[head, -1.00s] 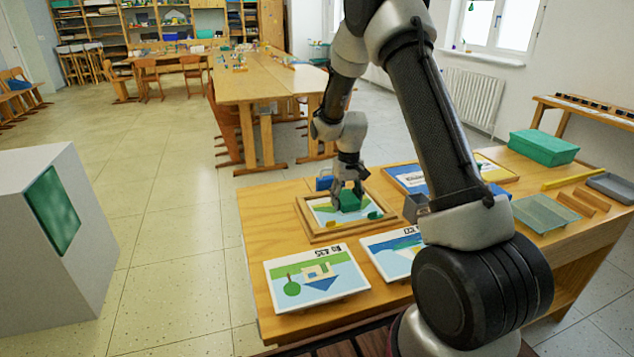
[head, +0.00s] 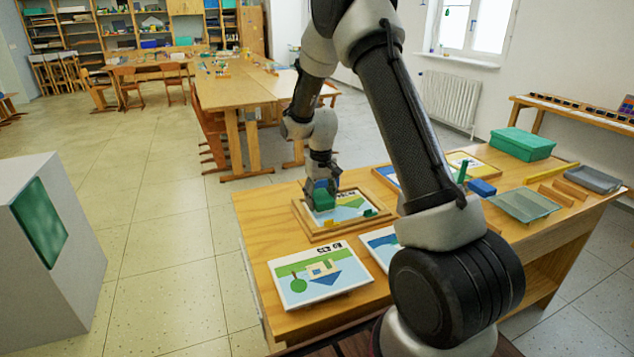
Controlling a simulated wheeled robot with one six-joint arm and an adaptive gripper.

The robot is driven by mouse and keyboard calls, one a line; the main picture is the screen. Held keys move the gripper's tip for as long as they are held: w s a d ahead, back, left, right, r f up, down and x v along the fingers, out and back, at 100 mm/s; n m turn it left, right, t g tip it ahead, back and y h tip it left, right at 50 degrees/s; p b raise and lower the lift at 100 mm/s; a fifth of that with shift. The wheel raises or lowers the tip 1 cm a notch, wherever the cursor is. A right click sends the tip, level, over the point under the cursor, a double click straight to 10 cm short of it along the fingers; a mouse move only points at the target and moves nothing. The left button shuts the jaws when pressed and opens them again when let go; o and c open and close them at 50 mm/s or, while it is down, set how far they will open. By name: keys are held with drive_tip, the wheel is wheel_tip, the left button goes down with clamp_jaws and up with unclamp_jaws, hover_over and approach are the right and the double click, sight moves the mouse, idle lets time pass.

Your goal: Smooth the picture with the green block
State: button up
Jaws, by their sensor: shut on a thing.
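The green block (head: 325,202) is in my gripper (head: 323,190), at the upper left part of a picture (head: 348,214). The picture lies in a wooden frame (head: 318,233) on the table. My gripper points down and is shut on the block. The block looks down at the picture's surface, but I cannot tell whether it touches. The block and fingers hide the picture's upper left corner. A small yellow piece (head: 328,222) and a small green piece (head: 370,212) lie along the frame's near side.
A house picture card (head: 322,277) lies in front of the frame, with another card (head: 381,246) partly behind my arm. To the right are a blue block (head: 481,187), a green tray (head: 523,205), a green box (head: 522,143) and a grey tray (head: 593,179).

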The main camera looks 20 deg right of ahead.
drive_tip(key=shift+a+r, duration=0.1)
drive_tip(key=shift+r, duration=3)
